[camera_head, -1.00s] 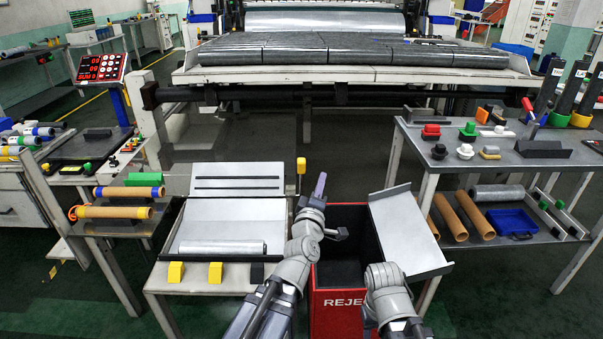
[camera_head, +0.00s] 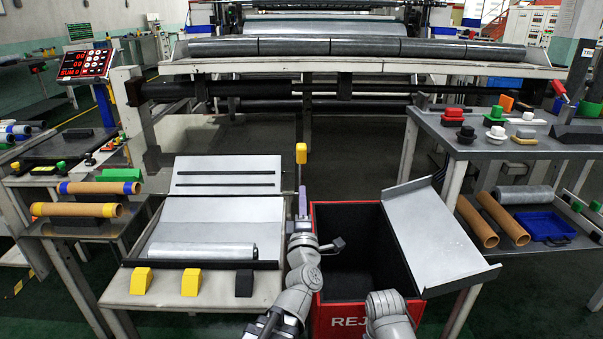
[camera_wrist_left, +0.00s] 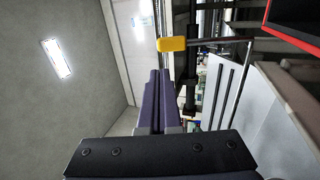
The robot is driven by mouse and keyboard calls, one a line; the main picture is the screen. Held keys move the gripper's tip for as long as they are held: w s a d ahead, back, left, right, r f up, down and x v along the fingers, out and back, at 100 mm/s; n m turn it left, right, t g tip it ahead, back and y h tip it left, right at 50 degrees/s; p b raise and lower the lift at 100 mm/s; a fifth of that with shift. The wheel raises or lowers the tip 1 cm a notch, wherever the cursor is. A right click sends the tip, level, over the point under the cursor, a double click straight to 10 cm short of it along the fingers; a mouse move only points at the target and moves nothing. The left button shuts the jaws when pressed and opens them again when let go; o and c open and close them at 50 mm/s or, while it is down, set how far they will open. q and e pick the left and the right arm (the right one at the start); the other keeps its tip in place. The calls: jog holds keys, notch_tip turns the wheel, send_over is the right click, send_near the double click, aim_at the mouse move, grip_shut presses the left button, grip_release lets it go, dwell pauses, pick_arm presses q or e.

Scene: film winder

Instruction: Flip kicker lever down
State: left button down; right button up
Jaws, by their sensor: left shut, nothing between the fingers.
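The kicker lever appears to be the upright thin rod with a yellow knob (camera_head: 301,153) at the right end of the hinged flap (camera_head: 225,163), behind the work table. The knob stands upright. My left gripper (camera_head: 303,198) is shut and empty, its purple fingers pointing up just below the knob, in front of the rod's lower part. In the left wrist view the yellow knob (camera_wrist_left: 171,44) and its rod lie sideways, beyond and to the side of the shut fingers (camera_wrist_left: 157,100). I cannot tell whether they touch. Only my right arm's links show; its gripper is out of frame.
A red reject bin (camera_head: 335,313) stands right of my left arm, beside a tilted grey plate (camera_head: 437,240). A silver roll (camera_head: 203,250) lies in the tray on the left. A side table (camera_head: 490,150) with knobs and blocks is at right.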

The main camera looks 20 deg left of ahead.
aim_at(301, 153)
pick_arm(q)
jog(key=shift+w+f, duration=0.1)
jog(key=shift+f, duration=0.25)
jog(key=p+x, duration=0.4)
jog(key=x, duration=1)
